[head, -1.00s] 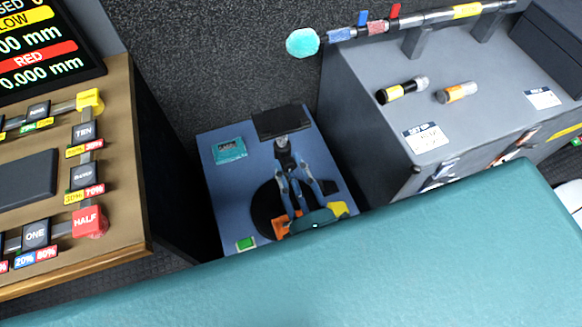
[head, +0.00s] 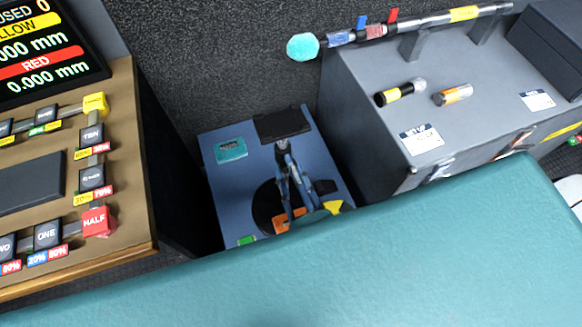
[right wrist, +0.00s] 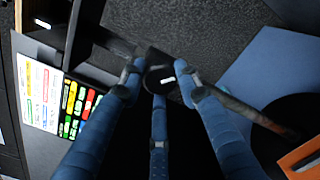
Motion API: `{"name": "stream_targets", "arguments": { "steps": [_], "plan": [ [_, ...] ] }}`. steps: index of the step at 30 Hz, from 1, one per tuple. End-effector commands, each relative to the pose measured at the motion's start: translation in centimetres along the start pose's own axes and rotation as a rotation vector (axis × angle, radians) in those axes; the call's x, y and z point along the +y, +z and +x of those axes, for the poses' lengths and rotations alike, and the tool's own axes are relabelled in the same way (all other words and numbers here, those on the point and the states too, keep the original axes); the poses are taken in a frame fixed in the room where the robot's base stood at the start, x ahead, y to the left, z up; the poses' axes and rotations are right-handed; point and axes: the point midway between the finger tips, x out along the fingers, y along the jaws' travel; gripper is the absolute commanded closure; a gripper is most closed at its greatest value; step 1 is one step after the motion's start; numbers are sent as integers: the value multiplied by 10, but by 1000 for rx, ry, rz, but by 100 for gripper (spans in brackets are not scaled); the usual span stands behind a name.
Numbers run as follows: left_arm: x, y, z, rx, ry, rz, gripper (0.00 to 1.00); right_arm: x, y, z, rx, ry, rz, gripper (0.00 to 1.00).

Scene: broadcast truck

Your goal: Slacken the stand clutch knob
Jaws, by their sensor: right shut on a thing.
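The stand clutch knob (right wrist: 161,78) is a dark round knob with a white mark on its face, on a thin dark rod in the right wrist view. My right gripper (right wrist: 159,84) has its blue fingers closed around it, from left, right and below. In the head view my right gripper (head: 284,160) reaches over the blue base plate (head: 222,185), its fingers drawn together just below a dark flat panel (head: 283,124). The knob is mostly hidden there by the fingers. My left gripper is in neither view.
A grey cabinet (head: 455,125) with a rod on brackets (head: 435,20) and two small cylinders stands right. A brown console (head: 140,200) with labelled blocks stands left.

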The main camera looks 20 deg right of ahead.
Motion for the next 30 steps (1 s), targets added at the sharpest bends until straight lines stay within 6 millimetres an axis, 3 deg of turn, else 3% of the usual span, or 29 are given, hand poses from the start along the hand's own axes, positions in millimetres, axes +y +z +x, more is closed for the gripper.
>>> {"name": "stream_targets", "arguments": {
  "steps": [12,28,29,30],
  "plan": [
    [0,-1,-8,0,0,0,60,0,-4,-2,10,1,-173,94],
    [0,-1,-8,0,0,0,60,-2,-5,-2,13,0,-191,94],
    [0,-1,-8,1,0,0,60,-2,-5,-2,14,0,-191,62],
    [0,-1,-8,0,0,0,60,-2,-5,-2,13,0,-191,54]
  ]
}}
